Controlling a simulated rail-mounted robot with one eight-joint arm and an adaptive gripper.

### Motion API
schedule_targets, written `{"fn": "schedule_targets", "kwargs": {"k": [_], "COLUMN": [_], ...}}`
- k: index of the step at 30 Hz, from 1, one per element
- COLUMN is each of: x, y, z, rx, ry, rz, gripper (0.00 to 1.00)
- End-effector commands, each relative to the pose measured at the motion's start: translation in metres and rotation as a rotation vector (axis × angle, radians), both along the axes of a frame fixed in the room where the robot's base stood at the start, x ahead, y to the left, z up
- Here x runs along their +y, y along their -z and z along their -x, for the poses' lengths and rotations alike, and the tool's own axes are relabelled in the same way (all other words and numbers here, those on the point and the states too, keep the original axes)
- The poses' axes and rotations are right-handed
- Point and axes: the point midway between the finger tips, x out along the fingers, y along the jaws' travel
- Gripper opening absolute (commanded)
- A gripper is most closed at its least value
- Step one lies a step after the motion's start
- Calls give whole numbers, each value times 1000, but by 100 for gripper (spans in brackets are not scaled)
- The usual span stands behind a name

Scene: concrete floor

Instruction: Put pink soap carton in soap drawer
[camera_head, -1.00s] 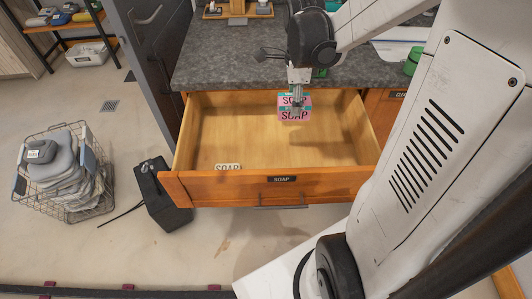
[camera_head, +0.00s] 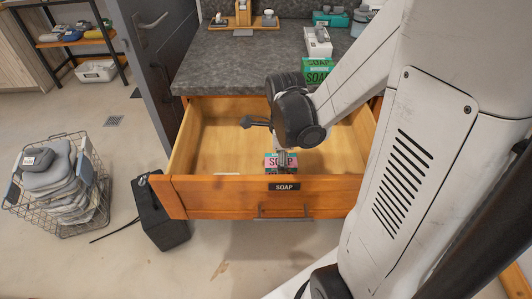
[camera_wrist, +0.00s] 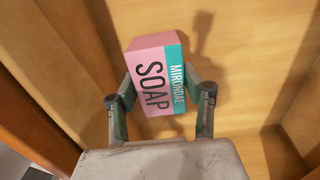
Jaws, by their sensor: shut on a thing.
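The pink soap carton (camera_head: 281,169) has a teal band and reads SOAP. My gripper (camera_head: 281,156) holds it inside the open wooden drawer, close behind the front panel (camera_head: 230,192) labelled SOAP. In the wrist view the pink carton (camera_wrist: 152,82) sits between the two fingers of my gripper (camera_wrist: 160,102), one finger at each side. Wooden drawer surfaces surround it there. I cannot tell whether the carton touches the drawer floor; the front panel hides its lower part in the head view.
A pale item (camera_head: 227,174) lies at the drawer's front left, mostly hidden. A green soap carton (camera_head: 317,70) and a white box (camera_head: 317,41) stand on the grey counter (camera_head: 220,70). A wire basket of cloths (camera_head: 60,190) and a black box (camera_head: 160,220) stand left on the floor.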

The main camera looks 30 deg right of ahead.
Motion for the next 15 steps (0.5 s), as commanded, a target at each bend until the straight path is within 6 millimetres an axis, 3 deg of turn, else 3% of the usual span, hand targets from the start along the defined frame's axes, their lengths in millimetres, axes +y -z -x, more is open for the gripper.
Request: {"fn": "schedule_targets", "kwargs": {"k": [9, 15], "x": [0, 0], "y": [38, 41], "z": [0, 0], "rx": [0, 0], "ry": [0, 0], "rz": [0, 0], "gripper": [14, 14]}}
